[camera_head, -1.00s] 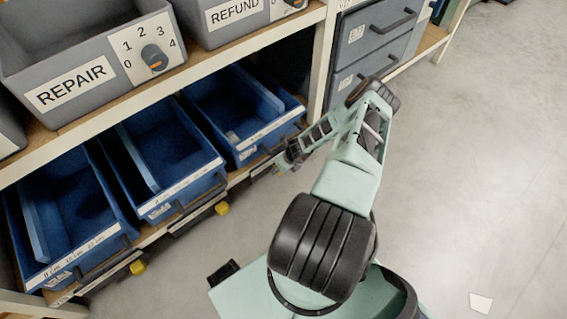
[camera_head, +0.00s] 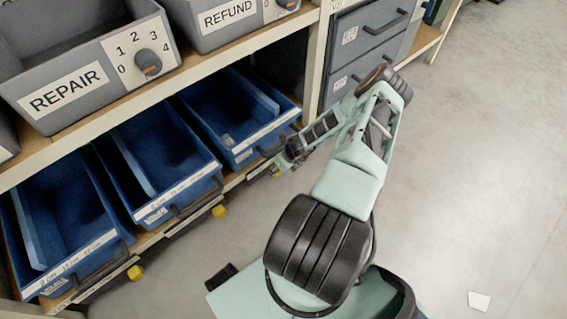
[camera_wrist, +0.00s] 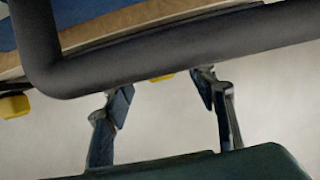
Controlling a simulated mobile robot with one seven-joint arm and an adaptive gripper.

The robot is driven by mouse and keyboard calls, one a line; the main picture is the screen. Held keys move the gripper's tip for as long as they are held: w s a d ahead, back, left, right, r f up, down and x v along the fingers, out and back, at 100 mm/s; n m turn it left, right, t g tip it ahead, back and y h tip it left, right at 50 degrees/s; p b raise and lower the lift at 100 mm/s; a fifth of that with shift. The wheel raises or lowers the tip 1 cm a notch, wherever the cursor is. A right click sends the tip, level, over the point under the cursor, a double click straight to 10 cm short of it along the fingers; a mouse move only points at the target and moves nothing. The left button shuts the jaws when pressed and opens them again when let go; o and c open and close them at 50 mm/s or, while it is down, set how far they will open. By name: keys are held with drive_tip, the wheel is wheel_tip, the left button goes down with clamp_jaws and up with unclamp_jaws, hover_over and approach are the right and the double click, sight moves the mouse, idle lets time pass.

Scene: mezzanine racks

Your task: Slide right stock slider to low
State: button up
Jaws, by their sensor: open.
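The right stock slider's yellow knob (camera_wrist: 160,78) shows only as a sliver in the wrist view, mostly hidden behind a dark bar. My gripper (camera_wrist: 162,92) is open, its two fingers apart on either side of that knob's position in the picture, with nothing held between them. In the head view my gripper (camera_head: 281,165) is at the front of the right blue bin (camera_head: 258,137), by the shelf edge, and hides most of the slider there. Its scale cannot be read.
A dark bin handle (camera_wrist: 180,52) crosses the wrist view close in front. Two other yellow knobs, middle (camera_head: 219,211) and left (camera_head: 136,272), sit under the other blue bins. Grey REPAIR (camera_head: 85,75) and REFUND (camera_head: 230,22) bins stand above.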

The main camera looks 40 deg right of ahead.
drive_tip(key=v, duration=0.7)
drive_tip(key=shift+r, duration=0.3)
drive_tip(key=shift+s, duration=0.1)
